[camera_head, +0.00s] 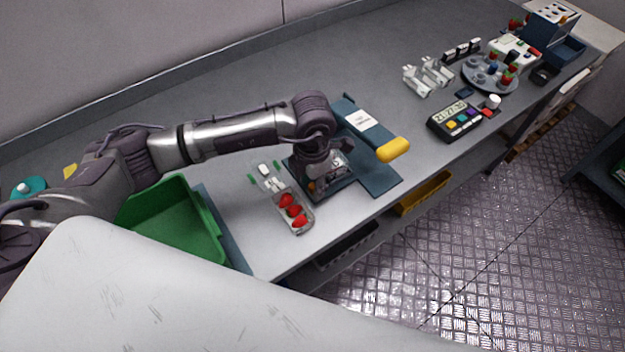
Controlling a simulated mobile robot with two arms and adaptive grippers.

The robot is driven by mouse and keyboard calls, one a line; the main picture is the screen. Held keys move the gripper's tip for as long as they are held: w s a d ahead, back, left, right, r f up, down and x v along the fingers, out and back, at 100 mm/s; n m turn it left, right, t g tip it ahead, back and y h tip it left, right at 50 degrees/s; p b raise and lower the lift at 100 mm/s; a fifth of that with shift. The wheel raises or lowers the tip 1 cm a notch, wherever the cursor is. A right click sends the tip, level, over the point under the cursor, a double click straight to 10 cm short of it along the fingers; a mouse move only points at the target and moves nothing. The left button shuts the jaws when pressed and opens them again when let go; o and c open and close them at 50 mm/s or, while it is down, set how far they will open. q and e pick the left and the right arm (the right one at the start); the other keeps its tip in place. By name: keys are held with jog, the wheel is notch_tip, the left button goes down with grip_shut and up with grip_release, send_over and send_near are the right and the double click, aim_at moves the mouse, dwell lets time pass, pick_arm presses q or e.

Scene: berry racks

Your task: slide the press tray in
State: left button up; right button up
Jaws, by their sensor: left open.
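The press (377,172) is a dark blue flat frame on the bench, with a white label plate (364,118) and a yellow handle (393,150) at its right. My left gripper (318,186) is open, pointing down over the left part of the press. The gripper and wrist hide much of what lies there, so I cannot tell the tray's exact position. A clear punnet (305,228) with red strawberries (291,209) sits just left of the press, close to the gripper. My right gripper is not in view.
A green crate (172,222) stands at the left on the bench. To the right are a keypad device with a display (456,119), white brackets (428,76) and a round grey turntable (489,75) with berries. The back of the bench (250,90) is clear.

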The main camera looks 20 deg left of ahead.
pick_arm(q)
jog(key=shift+c, duration=1.2)
grip_shut()
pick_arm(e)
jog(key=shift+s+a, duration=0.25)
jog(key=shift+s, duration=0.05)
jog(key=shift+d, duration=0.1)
